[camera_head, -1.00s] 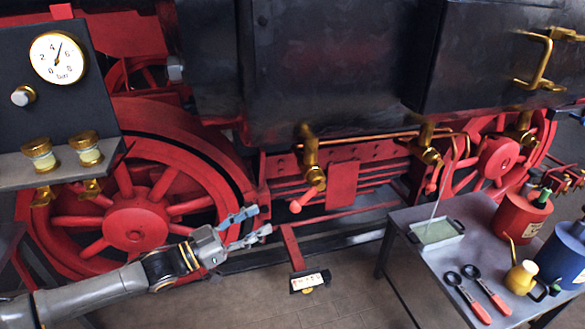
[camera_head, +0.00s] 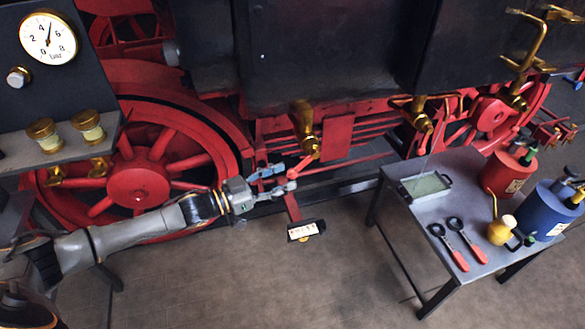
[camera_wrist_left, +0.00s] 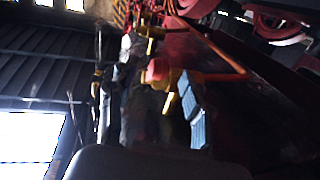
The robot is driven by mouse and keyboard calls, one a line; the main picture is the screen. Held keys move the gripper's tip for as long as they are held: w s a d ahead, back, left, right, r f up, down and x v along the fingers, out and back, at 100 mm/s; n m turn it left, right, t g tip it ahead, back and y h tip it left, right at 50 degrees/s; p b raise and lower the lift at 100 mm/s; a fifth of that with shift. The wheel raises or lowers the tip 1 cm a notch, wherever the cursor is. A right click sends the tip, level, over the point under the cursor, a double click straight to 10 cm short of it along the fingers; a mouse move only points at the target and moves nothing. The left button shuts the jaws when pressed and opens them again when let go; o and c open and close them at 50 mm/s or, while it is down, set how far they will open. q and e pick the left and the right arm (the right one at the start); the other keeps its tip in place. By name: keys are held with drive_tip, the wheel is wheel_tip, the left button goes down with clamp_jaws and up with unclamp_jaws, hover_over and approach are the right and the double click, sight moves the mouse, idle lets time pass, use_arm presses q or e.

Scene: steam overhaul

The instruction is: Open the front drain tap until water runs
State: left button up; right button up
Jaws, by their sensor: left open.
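In the head view, a brass drain tap (camera_head: 304,128) hangs under the black cylinder casing, with a red-tipped lever (camera_head: 294,172) slanting down to the left. A second brass tap (camera_head: 420,115) is further right. I cannot tell which is the front one. My left gripper (camera_head: 286,178) is open, with its fingertips at the lever's red end; contact is unclear. In the left wrist view, a red knob (camera_wrist_left: 156,72) with brass beside it is near the blue finger pad (camera_wrist_left: 194,112). No water shows below the nearer tap. My right gripper is out of view.
A grey table (camera_head: 405,210) at right holds a shallow tray (camera_head: 404,194), red and blue cans, a small brass oil can and red-handled tools. A small labelled plate (camera_head: 306,230) is below the tap. A gauge panel (camera_head: 75,88) stands at left. Floor between is clear.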

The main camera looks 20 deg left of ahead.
sight(293, 174)
use_arm(q)
drive_tip(key=shift+p+x, duration=0.35)
drive_tip(key=shift+x, duration=1.5)
clamp_jaws()
